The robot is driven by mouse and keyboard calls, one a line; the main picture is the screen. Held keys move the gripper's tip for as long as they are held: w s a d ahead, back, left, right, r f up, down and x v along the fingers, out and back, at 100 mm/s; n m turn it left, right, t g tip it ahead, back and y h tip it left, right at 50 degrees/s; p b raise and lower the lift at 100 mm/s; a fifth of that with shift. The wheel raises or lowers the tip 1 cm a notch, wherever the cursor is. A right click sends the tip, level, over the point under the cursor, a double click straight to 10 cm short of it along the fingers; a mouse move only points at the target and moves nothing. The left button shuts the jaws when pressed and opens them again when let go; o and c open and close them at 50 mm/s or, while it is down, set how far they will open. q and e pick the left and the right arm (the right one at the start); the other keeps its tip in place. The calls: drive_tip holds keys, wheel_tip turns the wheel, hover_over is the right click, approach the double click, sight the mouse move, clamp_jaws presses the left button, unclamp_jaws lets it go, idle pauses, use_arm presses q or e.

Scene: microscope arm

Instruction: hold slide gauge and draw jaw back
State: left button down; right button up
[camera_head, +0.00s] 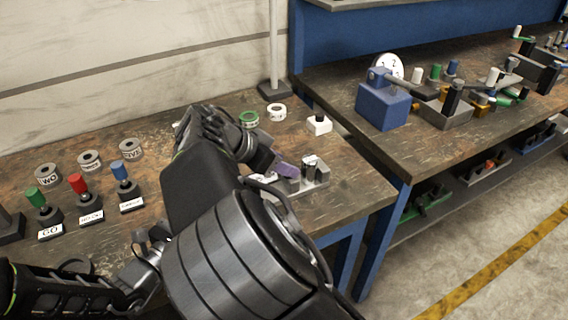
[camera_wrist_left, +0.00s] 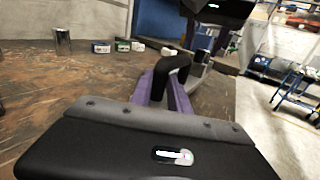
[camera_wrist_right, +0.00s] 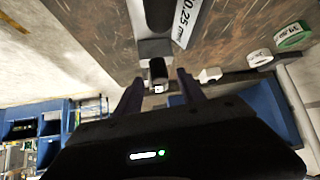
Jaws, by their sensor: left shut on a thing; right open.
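The slide gauge (camera_head: 318,177), a small grey device with black knobs, sits near the front right corner of the left bench. My left gripper (camera_wrist_left: 166,88) is shut on a black upright part (camera_wrist_left: 176,64) of the gauge. In the head view my arm links hide that grip. My right gripper (camera_head: 286,169), with purple fingers, is at the gauge from above. In the right wrist view the right gripper (camera_wrist_right: 159,88) is open, one finger either side of a black knob (camera_wrist_right: 158,68). A "0.25 mm" label (camera_wrist_right: 186,22) shows beside it.
A white switch (camera_head: 319,125), a green ring (camera_head: 249,119) and a white ring (camera_head: 277,112) lie behind the gauge. Red (camera_head: 78,185), green and blue knobs stand at the left. A second bench (camera_head: 345,95) with a blue box (camera_head: 383,107) is to the right.

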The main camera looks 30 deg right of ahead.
use_arm(q)
drive_tip(key=shift+r, duration=0.1)
use_arm(e)
drive_tip(key=v, duration=1.1)
use_arm(q)
drive_tip(key=c, duration=1.2)
unclamp_jaws()
drive_tip(key=shift+o, duration=0.2)
drive_tip(key=v, duration=1.2)
